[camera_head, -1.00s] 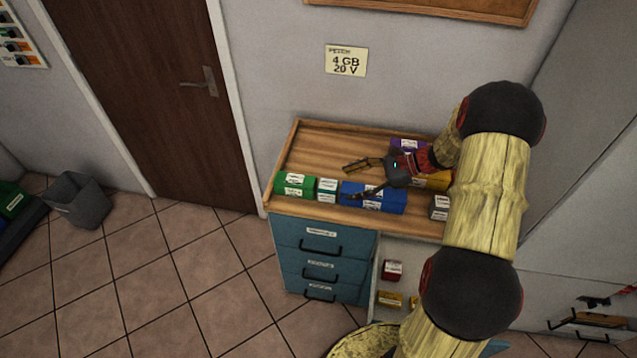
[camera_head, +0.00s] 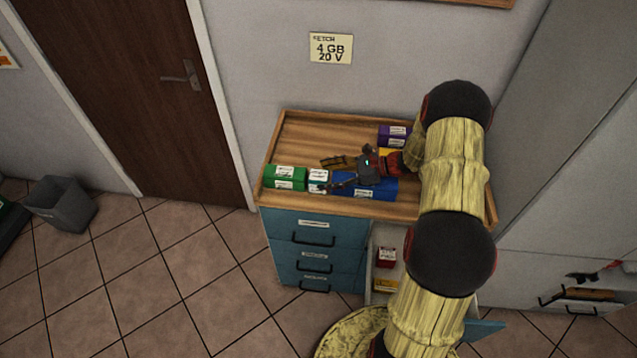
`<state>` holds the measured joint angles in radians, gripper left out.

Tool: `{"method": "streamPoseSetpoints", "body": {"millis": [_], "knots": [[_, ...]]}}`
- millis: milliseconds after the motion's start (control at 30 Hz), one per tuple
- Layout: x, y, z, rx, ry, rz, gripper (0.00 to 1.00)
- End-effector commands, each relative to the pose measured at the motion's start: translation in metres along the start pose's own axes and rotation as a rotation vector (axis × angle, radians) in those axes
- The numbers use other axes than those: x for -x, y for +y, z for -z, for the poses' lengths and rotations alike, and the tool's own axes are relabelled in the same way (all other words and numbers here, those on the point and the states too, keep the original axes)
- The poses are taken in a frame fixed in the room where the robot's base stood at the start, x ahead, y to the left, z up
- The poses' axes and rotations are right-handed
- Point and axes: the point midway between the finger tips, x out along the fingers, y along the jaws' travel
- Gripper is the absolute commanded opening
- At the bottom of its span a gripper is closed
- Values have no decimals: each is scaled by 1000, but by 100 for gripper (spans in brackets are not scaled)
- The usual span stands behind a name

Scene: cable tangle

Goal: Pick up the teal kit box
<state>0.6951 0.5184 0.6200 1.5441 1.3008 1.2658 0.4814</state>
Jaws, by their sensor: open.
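The teal kit box (camera_head: 318,175) is a small box with white labels on the wooden desk top. It stands between a green box (camera_head: 284,178) on its left and a blue box (camera_head: 372,188) on its right. My gripper (camera_head: 328,175) is open, its fingers pointing left. One finger shows behind the teal box and the other reaches across its front side. I cannot tell whether either finger touches the box. Part of the blue box is hidden under my gripper.
A purple box (camera_head: 393,135) and a partly hidden yellow box (camera_head: 388,153) stand further back on the right. The desk (camera_head: 318,127) has a raised rim, with free room at the back left. Teal drawers (camera_head: 316,250) are below. A tall grey cabinet (camera_head: 560,130) stands at right.

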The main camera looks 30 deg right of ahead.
Motion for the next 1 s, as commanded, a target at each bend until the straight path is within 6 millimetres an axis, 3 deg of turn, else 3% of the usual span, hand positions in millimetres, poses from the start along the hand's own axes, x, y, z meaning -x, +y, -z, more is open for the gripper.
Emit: {"method": "streamPoseSetpoints", "body": {"millis": [267,1000], "knots": [[-8,0,0,1,1,1,63],[-7,0,0,1,1,1,21]]}}
